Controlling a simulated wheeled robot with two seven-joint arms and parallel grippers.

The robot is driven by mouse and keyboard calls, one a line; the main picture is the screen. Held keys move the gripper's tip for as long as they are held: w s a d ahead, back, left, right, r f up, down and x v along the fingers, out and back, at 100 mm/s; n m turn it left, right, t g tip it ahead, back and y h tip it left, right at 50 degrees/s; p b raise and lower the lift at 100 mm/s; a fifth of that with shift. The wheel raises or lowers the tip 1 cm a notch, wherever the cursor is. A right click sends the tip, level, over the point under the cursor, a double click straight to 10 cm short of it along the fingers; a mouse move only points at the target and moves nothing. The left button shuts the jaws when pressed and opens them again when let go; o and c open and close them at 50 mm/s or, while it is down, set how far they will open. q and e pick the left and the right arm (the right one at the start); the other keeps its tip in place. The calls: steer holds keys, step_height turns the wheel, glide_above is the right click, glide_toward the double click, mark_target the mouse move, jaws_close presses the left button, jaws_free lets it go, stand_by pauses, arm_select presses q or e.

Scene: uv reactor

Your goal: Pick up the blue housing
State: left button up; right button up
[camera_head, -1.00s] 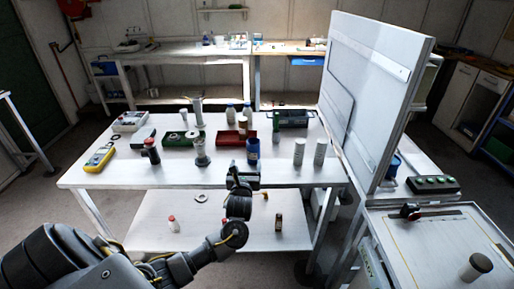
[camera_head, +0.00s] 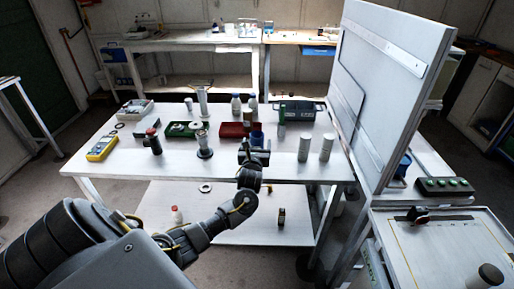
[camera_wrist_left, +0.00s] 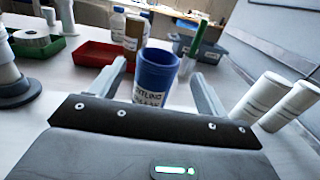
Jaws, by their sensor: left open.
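The blue housing is an open-topped upright blue cylinder with a white label; it shows in the left wrist view (camera_wrist_left: 155,76) and is partly hidden behind my gripper in the head view (camera_head: 257,138). It stands on the white table (camera_head: 110,168) near its front edge. My left gripper (camera_head: 253,151) is open, low over the table front. In the left wrist view its fingers (camera_wrist_left: 158,70) lie left and right of the housing, with gaps on both sides. My right gripper is out of view.
Two white cylinders (camera_head: 304,148) (camera_head: 326,147) stand right of the housing. A red tray (camera_head: 232,130), bottles (camera_head: 236,104) and a blue-grey bin (camera_head: 300,110) are behind. A flanged grey post (camera_head: 204,145) stands left. A tall white panel (camera_head: 385,85) rises at right.

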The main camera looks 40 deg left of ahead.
arm_select(q)
steer(key=shift+w+a+r, duration=0.1)
steer(key=shift+w+a, duration=0.2)
steer(key=x, duration=0.4)
steer(key=shift+w+a+p, duration=0.1)
steer(key=shift+a+p, duration=0.05)
steer(key=shift+p, duration=0.2)
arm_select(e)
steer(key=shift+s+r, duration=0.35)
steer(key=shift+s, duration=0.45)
arm_select(q)
steer(key=c, duration=1.5)
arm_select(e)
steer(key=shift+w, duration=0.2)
